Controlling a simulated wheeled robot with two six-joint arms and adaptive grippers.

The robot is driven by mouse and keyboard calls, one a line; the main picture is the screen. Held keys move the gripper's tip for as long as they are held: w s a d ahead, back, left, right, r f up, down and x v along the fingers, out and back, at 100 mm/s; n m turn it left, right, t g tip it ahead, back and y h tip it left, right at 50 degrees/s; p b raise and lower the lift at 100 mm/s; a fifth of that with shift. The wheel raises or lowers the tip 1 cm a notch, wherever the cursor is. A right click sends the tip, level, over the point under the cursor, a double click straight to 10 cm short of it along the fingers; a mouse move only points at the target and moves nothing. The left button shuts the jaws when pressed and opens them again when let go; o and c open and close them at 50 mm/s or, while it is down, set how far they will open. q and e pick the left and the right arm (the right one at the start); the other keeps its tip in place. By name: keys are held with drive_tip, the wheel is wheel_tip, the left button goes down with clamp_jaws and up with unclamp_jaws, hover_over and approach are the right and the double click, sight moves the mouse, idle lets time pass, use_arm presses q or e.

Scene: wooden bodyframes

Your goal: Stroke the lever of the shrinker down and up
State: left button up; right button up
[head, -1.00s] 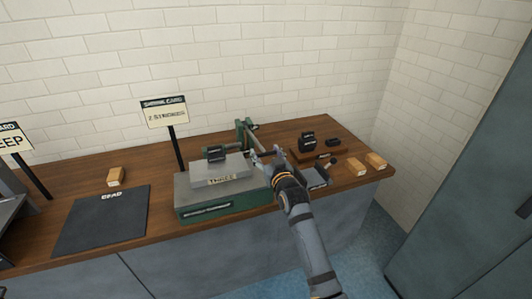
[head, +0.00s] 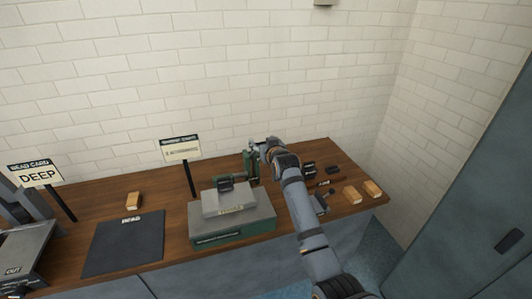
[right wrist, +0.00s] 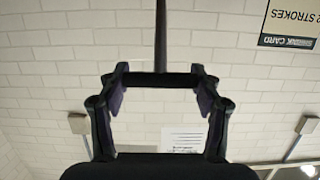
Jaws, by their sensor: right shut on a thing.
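The shrinker (head: 231,231) is a green and grey machine on the wooden bench, with a grey block on top and a green upright (head: 250,166) at its back right. My right gripper (head: 257,145) is at the top of this upright, with the arm reaching in from the lower right. In the right wrist view my right gripper (right wrist: 158,80) is shut on the dark crossbar of the lever (right wrist: 160,38), whose shaft runs up out of the picture. In the head view the lever's grip is mostly hidden by the gripper. My left gripper is not in view.
The shrink card (head: 180,150) stands on a post behind the shrinker. A dark mat (head: 124,243) and a wooden block (head: 134,200) are at left, by the bead card (head: 36,174). Two wooden blocks (head: 372,189) lie at the right bench end, near small black pieces (head: 332,170).

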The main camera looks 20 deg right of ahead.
drive_tip(key=shift+w+r, duration=0.85)
drive_tip(key=shift+r, duration=0.15)
drive_tip(key=o, duration=1.7)
drive_tip(key=shift+w+f, duration=0.1)
drive_tip(key=shift+f, duration=0.1)
drive_tip(key=shift+s, duration=0.4)
drive_tip(key=v, duration=1.1)
drive_tip(key=shift+s, duration=0.1)
